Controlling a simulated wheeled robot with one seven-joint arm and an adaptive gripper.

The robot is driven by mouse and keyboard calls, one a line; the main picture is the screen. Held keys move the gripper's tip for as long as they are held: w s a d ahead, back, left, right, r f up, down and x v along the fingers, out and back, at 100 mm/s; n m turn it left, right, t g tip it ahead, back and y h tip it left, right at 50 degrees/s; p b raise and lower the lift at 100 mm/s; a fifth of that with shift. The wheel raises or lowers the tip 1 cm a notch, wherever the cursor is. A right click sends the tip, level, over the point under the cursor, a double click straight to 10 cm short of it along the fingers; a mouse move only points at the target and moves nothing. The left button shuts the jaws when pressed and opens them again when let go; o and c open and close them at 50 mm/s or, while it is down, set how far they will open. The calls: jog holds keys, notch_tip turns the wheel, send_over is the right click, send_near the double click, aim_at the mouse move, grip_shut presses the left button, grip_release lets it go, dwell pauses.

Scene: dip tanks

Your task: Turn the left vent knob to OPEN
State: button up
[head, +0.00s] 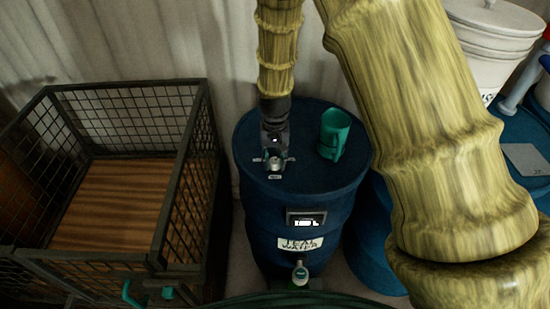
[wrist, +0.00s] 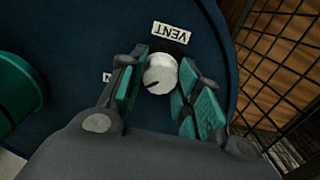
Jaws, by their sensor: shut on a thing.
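The vent knob (wrist: 160,74) is a round, pale grey knob with a dark mark near its lower left edge in the wrist view. A second small label (wrist: 107,77) is partly hidden by a finger.
A wire cage cart (head: 180,200) stands at left. A white bucket (head: 492,45) is at the upper right.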

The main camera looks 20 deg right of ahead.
aim_at(275, 160)
jog(key=shift+w+r, duration=0.1)
jog(key=o, duration=1)
jog(key=shift+o, duration=0.2)
notch_tip(275, 160, up, 12)
dwell(0.6)
